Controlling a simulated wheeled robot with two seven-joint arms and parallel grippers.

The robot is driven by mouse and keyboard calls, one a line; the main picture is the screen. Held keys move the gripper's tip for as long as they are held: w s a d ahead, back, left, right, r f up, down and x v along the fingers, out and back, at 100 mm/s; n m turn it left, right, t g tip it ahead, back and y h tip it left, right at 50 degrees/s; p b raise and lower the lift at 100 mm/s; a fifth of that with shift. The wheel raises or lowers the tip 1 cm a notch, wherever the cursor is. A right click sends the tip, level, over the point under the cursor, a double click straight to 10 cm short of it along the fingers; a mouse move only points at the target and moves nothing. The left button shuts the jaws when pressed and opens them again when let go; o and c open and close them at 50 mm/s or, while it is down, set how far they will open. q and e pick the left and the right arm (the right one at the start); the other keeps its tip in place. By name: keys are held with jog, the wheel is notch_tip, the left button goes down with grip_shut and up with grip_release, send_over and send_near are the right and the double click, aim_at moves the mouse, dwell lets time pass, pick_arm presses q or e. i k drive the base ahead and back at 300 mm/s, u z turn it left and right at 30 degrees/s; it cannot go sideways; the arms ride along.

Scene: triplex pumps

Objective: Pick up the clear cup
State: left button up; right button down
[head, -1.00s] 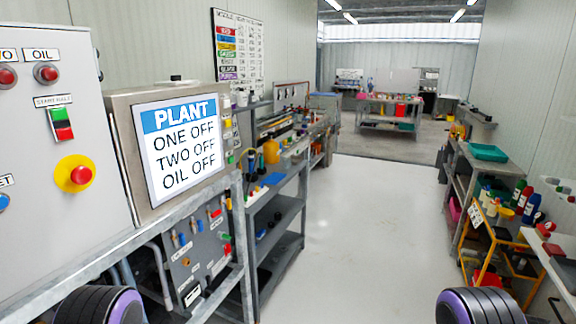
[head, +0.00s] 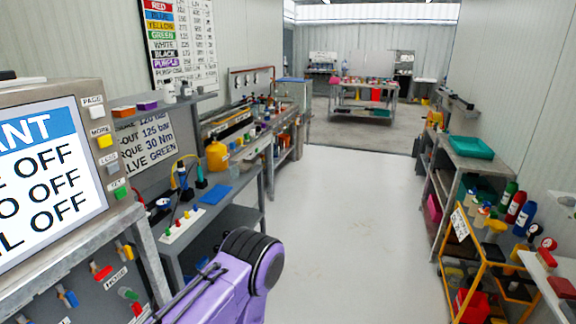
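I cannot make out a clear cup in the head view; many items on the far benches are too small to tell. A purple link of my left arm with a black ring shows at the lower middle left, in front of the left-hand bench. Neither gripper is in view.
A screen panel (head: 46,180) stands close at left. Beyond it a grey bench (head: 240,208) holds a yellow bottle (head: 217,155) and a blue mat (head: 215,195). At right are a green tray (head: 471,147) and a yellow cart (head: 470,262). The white floor (head: 345,215) between is clear.

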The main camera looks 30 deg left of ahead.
aim_at(235, 172)
jog(key=u, duration=0.05)
jog(key=i, duration=1.25)
jog(key=u, duration=0.4)
